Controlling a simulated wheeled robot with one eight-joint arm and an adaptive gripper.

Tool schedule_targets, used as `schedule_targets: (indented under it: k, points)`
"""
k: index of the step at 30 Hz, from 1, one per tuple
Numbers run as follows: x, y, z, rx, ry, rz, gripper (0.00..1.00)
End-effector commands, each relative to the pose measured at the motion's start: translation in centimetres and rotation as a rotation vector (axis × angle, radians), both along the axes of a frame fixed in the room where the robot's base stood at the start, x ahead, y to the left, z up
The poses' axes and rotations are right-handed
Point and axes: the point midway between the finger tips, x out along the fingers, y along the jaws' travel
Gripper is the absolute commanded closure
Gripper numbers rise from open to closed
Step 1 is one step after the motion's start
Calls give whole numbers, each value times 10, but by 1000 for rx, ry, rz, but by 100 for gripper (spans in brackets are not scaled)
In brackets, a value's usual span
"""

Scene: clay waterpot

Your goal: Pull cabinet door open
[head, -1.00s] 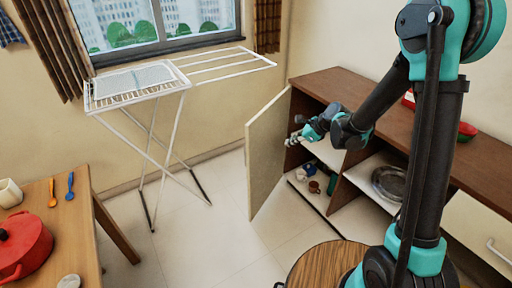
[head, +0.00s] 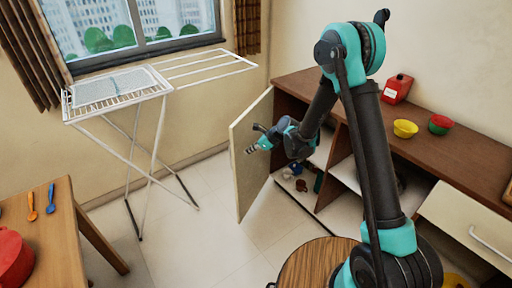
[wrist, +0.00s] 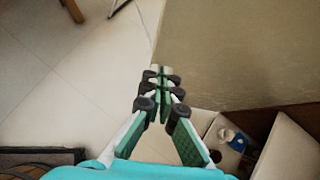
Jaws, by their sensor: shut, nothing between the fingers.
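The cabinet door (head: 250,170) stands wide open at the left end of the brown cabinet (head: 440,150), swung out into the room. My gripper (head: 252,147) is shut and empty. In the head view it overlaps the door's inner face near the free edge. In the wrist view the closed fingertips (wrist: 158,74) point toward the edge of the beige door panel (wrist: 235,50), with floor to the left. I cannot tell whether they touch the door. The door's outer face and handle are hidden.
Small items (head: 300,184) lie inside the open compartment. A red canister (head: 397,88), a yellow bowl (head: 405,129) and a red-green bowl (head: 440,124) stand on the cabinet top. A white drying rack (head: 150,140) stands left of the door, with clear floor (head: 200,225) between. A round wooden top (head: 310,268) is in front.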

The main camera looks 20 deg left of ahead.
Motion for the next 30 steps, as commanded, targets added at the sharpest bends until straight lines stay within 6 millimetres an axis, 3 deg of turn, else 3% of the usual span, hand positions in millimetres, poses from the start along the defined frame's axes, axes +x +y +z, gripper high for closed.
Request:
schedule_targets:
  k: [1,9,25,30]
  points:
    - [1,6,-7,0,-1,2,100]
    - [6,38,-4,-1,-1,1,100]
    - [8,45,-4,0,-1,1,100]
    - [9,67,-4,0,0,4,100]
